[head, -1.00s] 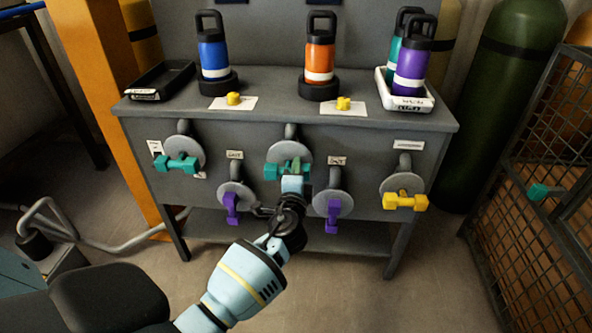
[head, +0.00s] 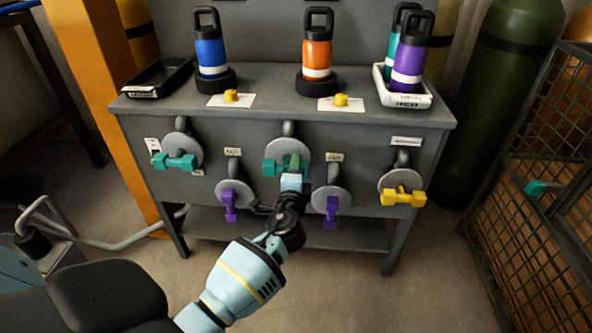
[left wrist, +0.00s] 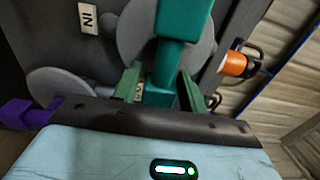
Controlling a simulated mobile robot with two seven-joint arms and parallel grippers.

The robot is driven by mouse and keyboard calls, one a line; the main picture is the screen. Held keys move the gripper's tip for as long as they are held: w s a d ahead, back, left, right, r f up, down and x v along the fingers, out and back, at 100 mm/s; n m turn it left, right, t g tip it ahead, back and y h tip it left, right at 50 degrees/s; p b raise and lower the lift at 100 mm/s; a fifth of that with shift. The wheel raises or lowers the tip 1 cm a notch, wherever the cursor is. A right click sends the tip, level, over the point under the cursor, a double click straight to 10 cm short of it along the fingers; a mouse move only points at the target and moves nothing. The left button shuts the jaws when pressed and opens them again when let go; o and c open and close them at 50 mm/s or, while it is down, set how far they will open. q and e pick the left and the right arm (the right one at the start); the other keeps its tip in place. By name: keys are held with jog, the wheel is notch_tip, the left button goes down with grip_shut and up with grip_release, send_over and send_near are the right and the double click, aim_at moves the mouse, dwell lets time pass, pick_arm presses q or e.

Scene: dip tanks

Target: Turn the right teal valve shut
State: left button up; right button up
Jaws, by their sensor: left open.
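The right teal valve (head: 270,169) is on the middle of the bench front, its bar handle lying level in front of a round grey disc. My left gripper (head: 293,166) is at this handle and hides its middle. In the left wrist view the teal handle (left wrist: 163,68) stands between the two green fingers (left wrist: 157,86) of the open gripper. I cannot tell whether either finger touches it. The left teal valve (head: 175,161) also has a level handle. My right gripper is not in view.
Purple valves (head: 230,206) (head: 332,207) hang low on both sides of my left gripper. A yellow valve (head: 402,197) is at the right. Bottles and trays stand on the bench top (head: 270,108). A mesh cage (head: 540,170) stands at the right.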

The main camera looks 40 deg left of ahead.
pick_arm(q)
jog(key=v, duration=0.7)
jog(key=shift+s+d+p, duration=0.25)
jog(key=shift+s+p, duration=0.05)
jog(key=shift+p, duration=0.1)
